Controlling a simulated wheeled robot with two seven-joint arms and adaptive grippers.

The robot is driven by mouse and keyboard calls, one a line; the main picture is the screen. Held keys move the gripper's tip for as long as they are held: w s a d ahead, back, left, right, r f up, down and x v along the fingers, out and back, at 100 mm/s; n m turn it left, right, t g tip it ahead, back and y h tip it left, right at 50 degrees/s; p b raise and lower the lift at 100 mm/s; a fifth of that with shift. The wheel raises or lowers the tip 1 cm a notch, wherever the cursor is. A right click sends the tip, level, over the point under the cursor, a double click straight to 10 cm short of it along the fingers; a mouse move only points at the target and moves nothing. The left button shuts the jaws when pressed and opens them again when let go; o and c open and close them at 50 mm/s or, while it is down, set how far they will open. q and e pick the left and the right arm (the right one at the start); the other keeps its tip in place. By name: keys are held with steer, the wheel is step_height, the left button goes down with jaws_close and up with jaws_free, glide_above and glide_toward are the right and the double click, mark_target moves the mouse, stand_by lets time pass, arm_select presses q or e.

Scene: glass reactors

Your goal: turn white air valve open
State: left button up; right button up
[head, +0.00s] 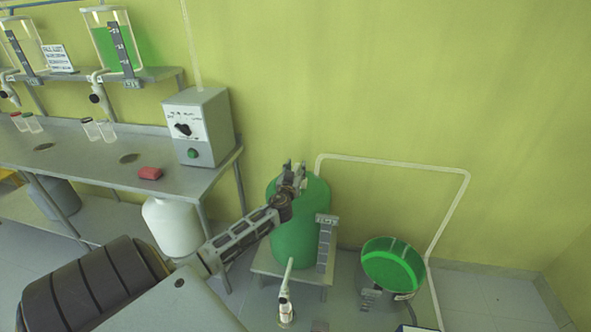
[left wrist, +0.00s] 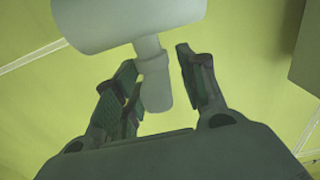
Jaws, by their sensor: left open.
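In the left wrist view, a pale, whitish valve handle (left wrist: 155,85) hangs on a short stem below a thick pale cylinder (left wrist: 128,20). My left gripper (left wrist: 154,62) is open, with one finger on each side of the handle. A gap shows between the handle and the right finger; whether the left finger touches it I cannot tell. In the head view, my left gripper (head: 292,172) is at the top of the green tank (head: 297,235); the valve is mostly hidden behind it there. My right gripper is not in view.
A pale pipe (head: 395,164) runs along the wall from the tank's top. A green round vessel (head: 393,266) stands to the right. A metal bench (head: 95,150) with a control box (head: 200,127) is at left. A white container (head: 172,227) stands below it.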

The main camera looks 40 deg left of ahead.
arm_select(q)
steer(key=shift+c, duration=0.3)
steer(key=c, duration=0.8)
steer(key=shift+c, duration=0.2)
